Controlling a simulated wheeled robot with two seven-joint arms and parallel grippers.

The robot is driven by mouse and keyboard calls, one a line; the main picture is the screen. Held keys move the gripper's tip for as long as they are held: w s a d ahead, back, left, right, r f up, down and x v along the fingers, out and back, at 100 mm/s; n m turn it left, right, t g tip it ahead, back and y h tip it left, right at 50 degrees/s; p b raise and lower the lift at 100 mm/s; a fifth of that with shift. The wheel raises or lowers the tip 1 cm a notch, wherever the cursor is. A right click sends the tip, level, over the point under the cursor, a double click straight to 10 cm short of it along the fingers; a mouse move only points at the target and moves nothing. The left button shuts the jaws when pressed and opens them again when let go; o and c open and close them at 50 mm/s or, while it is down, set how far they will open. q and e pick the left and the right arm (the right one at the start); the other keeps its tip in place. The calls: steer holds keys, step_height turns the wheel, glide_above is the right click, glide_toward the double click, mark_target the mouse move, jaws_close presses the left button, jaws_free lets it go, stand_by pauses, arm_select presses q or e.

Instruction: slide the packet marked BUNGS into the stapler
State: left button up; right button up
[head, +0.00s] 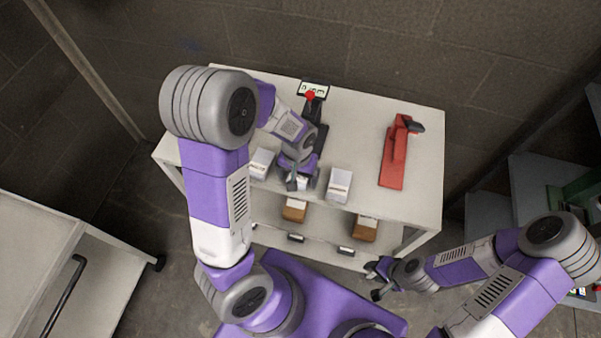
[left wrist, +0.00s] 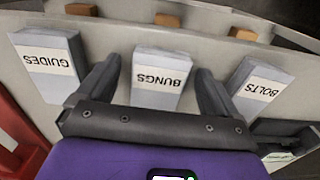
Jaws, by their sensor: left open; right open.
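The white packet marked BUNGS (left wrist: 158,82) stands at the table's front edge, between two similar packets. In the head view it (head: 302,184) is mostly hidden by my left gripper. My left gripper (head: 301,184) is open above it, with one finger on each side of the packet in the left wrist view (left wrist: 157,85); I cannot tell whether they touch it. A red stapler (head: 393,165) lies at the table's right; a red part also shows at the left wrist view's left edge (left wrist: 18,130). My right gripper (head: 376,279) is open and empty, off the table's front right.
Packet GUIDES (left wrist: 48,65) stands on one side, also seen in the head view (head: 340,183); packet BOLTS (left wrist: 258,88) stands on the other (head: 262,162). A black device with a red knob (head: 310,97) stands behind my left gripper. Brown boxes (head: 294,212) sit on the lower shelf.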

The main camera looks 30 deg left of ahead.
arm_select(q)
steer(key=shift+c, duration=0.2)
steer(key=c, duration=1.1)
